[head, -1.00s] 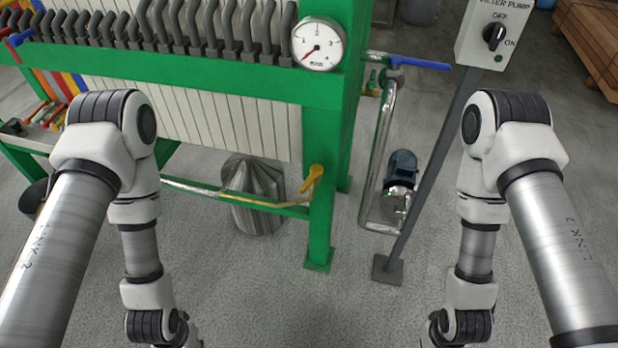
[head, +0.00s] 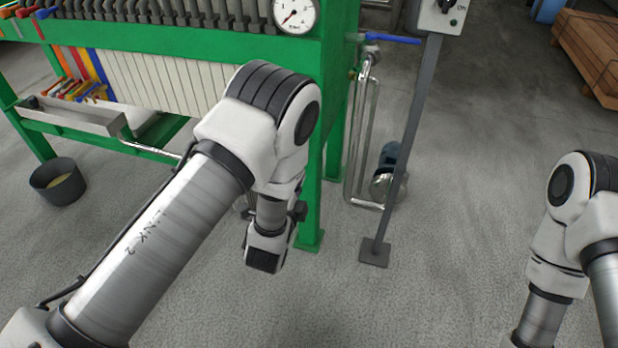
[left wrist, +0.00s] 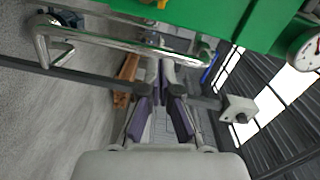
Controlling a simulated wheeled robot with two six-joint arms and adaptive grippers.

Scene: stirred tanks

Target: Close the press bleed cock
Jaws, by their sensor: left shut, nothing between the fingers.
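The yellow-handled cock on the press's green leg is hidden behind my left arm in the head view. A small yellow piece (left wrist: 158,3) shows at the top edge of the left wrist view; I cannot tell for sure that it is the cock's handle, nor how it is turned. My left gripper (left wrist: 161,72) is shut and empty in the left wrist view, apart from the yellow piece and pointing past the green frame. In the head view it is hidden by its own arm. My right gripper is out of view.
The green press frame (head: 310,220) carries a pressure gauge (head: 295,13). A blue lever (head: 390,39) sits on the steel pipe (head: 357,140) right of it. A grey post (head: 400,160) bears the switch box (head: 437,16). A black bucket (head: 59,184) stands left. Floor at centre right is clear.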

